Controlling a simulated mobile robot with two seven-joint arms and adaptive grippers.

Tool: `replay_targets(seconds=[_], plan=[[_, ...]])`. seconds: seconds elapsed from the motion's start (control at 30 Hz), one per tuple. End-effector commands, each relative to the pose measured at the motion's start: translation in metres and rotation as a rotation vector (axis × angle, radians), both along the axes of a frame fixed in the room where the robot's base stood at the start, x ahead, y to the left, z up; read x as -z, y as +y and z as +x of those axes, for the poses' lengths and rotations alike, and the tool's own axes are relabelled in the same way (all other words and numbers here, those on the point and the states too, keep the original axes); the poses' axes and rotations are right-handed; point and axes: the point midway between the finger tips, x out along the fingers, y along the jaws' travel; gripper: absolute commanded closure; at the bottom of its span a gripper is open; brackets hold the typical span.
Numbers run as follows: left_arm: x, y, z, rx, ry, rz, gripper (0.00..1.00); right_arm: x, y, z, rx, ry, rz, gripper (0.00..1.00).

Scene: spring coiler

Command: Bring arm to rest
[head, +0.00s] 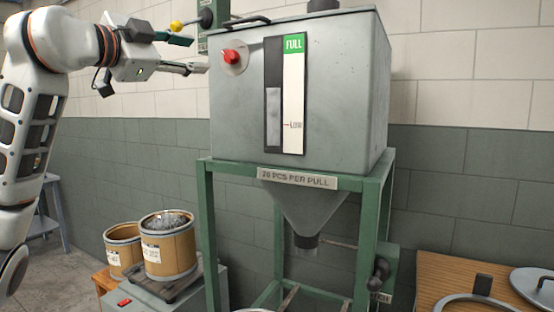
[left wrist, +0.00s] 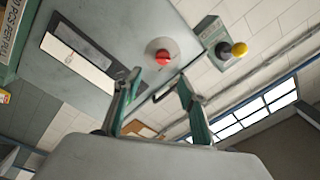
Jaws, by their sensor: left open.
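My left gripper (head: 194,54) is open and empty at the upper left of the head view, beside the left edge of the grey hopper (head: 340,90). Its two spread fingers also show in the left wrist view (left wrist: 160,78), with nothing between them. The red knob (head: 231,57) on the hopper front is just right of the fingertips in the head view. It shows beyond the gap between the fingers in the left wrist view (left wrist: 163,58). My right gripper is not in view.
A yellow ball (head: 177,26) and a black ball (head: 206,18) stick out behind the upper finger. The green frame (head: 206,225) carries the hopper. Two drums (head: 167,252) stand lower left, one on a scale. A wooden table (head: 450,272) is at lower right.

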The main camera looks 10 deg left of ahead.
Motion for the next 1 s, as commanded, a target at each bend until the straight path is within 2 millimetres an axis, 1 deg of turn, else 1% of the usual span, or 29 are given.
replay_targets(seconds=[0.07,0.13,0.17,0.2,0.23,0.3,0.4,0.5,0.53,0.63,0.77,0.87,0.9,0.97,1.0], plan=[[0.015,-0.016,0.004,0.044,-0.012,0.032,0.59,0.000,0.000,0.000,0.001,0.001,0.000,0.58],[0.034,-0.038,0.007,0.115,-0.045,0.075,0.59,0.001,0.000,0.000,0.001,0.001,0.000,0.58],[0.044,-0.049,0.007,0.151,-0.065,0.096,0.59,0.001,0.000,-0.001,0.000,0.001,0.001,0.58],[0.058,-0.066,0.006,0.206,-0.098,0.119,0.59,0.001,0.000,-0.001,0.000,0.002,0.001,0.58],[0.069,-0.078,0.004,0.248,-0.127,0.133,0.59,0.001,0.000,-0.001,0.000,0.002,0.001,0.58],[0.092,-0.104,-0.004,0.340,-0.203,0.149,0.59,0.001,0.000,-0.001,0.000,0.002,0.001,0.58],[0.118,-0.131,-0.021,0.440,-0.321,0.131,0.59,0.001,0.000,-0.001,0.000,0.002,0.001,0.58],[0.138,-0.145,-0.040,0.494,-0.438,0.070,0.59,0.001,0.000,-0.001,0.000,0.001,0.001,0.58],[0.144,-0.146,-0.045,0.501,-0.470,0.046,0.59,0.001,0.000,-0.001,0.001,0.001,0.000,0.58],[0.161,-0.142,-0.061,0.488,-0.566,-0.053,0.59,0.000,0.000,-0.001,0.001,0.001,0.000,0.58],[0.185,-0.117,-0.072,0.389,-0.649,-0.197,0.59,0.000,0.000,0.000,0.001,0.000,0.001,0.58],[0.211,-0.087,-0.075,0.260,-0.667,-0.302,0.59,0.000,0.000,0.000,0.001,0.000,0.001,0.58],[0.224,-0.073,-0.074,0.196,-0.662,-0.338,0.59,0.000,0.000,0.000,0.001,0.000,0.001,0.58],[0.247,-0.052,-0.073,0.096,-0.638,-0.387,0.59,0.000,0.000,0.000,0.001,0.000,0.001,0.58],[0.265,-0.036,-0.072,0.023,-0.615,-0.412,0.59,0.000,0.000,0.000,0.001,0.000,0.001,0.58]])
